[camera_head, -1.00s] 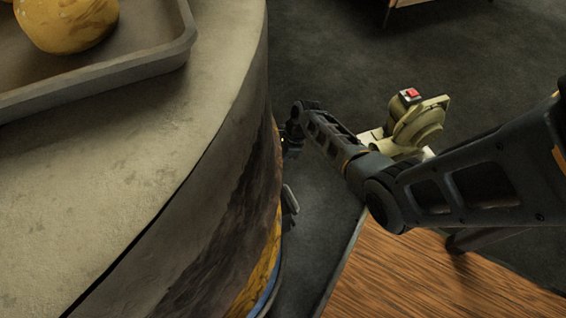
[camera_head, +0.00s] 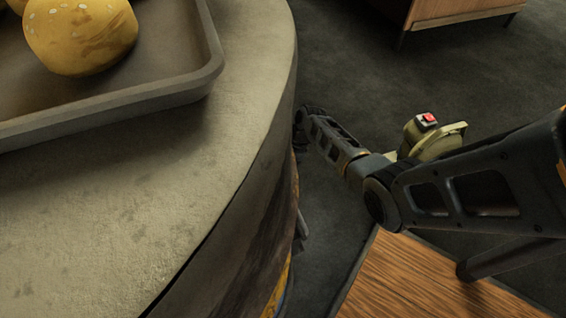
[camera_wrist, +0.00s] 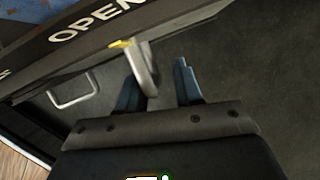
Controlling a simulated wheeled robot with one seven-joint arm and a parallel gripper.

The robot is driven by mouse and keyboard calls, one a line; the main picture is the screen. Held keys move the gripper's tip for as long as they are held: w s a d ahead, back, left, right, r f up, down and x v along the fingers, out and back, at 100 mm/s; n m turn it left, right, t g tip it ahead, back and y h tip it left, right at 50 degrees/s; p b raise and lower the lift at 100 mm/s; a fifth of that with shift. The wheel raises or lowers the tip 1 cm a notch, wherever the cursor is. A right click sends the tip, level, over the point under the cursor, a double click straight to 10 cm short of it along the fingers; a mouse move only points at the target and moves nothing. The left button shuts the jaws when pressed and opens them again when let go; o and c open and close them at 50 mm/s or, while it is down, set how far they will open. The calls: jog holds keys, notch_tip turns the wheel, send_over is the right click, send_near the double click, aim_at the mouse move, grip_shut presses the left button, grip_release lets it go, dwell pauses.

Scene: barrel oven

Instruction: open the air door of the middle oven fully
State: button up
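The barrel oven (camera_head: 230,150) fills the left of the head view, its curved side falling away below a grey top. In the wrist view, a dark panel (camera_wrist: 185,32) with white "OPEN" lettering crosses the top. A pale metal handle (camera_wrist: 146,72) with a yellow end sticks out below it. My gripper (camera_wrist: 158,78) has its two blue fingers apart. The handle stands between them in the picture, close to the left finger; I cannot tell whether they touch. In the head view my gripper is hidden behind the oven's side. I cannot make out the air door itself for certain.
A second metal handle (camera_wrist: 75,92) shows at the left of the wrist view. A tray (camera_head: 150,92) with buns (camera_head: 80,35) sits on the oven top. A cream machine with a red switch (camera_head: 428,120) and a wooden surface (camera_head: 425,280) lie right. Dark floor is open behind.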

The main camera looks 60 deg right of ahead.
jog(key=p+v, duration=0.4)
jog(key=v, duration=0.3)
jog(key=shift+s+d+r, duration=0.1)
jog(key=shift+r, duration=0.25)
dwell(0.5)
